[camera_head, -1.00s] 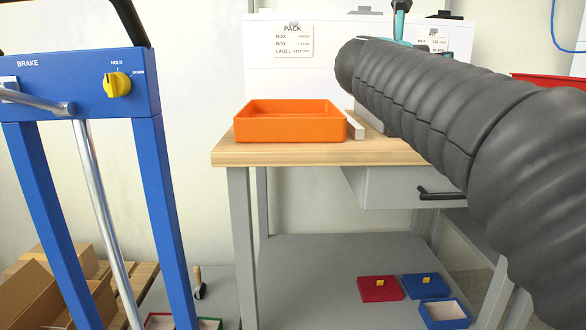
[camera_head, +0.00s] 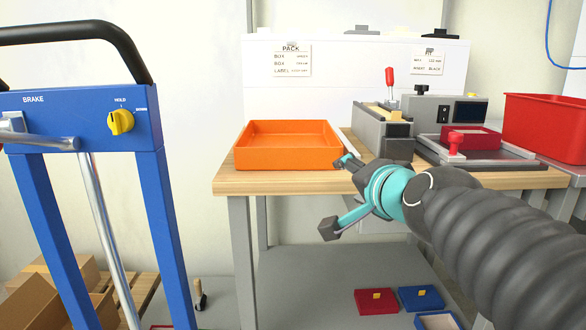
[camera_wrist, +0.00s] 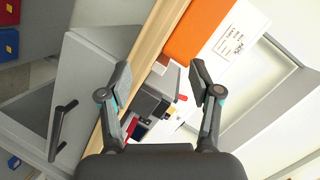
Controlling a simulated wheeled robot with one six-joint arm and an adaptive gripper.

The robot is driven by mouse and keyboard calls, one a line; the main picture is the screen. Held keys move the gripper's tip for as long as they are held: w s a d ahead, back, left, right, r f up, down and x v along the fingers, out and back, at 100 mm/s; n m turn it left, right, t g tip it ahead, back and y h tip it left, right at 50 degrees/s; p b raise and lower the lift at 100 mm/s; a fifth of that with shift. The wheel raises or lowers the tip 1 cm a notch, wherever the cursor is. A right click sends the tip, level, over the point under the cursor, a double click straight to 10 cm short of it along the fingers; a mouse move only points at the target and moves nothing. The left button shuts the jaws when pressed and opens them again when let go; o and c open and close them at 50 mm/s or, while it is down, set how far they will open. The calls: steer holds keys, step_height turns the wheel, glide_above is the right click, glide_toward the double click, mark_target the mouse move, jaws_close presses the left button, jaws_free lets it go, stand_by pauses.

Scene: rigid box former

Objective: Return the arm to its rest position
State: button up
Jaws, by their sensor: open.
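My gripper (camera_head: 338,196) is at the end of my black, ribbed-sleeved arm, in front of the workbench's front edge. Its teal and dark jaws are spread apart with nothing between them. In the wrist view my gripper (camera_wrist: 162,84) also shows two separated fingers, with the bench edge and machine beyond them. The wooden bench top (camera_head: 240,184) lies behind it, and the orange tray (camera_head: 288,158) stands on the bench, up and left of the gripper.
A grey machine (camera_head: 435,107), a red box former block (camera_head: 470,136) and a red bin (camera_head: 545,127) stand on the right of the bench. A blue brake frame (camera_head: 80,118) rises at left. Red (camera_head: 376,303) and blue (camera_head: 420,299) boxes lie on the lower shelf.

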steer(key=s+d+f+n+g+h+p, duration=0.1)
steer(key=s+f+n+g, duration=0.3)
steer(key=s+f, duration=0.5)
steer(key=s+d+f+n+g+h+p, duration=0.1)
steer(key=s+d+f+n+g, duration=0.3)
steer(key=s+f, duration=0.5)
step_height(320, 180, down, 2)
steer(key=shift+s+d+f+n+g+h, duration=0.1)
steer(key=shift+s+d+n+g+h, duration=0.1)
steer(key=shift+s+n+g+h, duration=0.45)
steer(key=shift+w+y, duration=0.25)
steer(key=shift+w, duration=0.05)
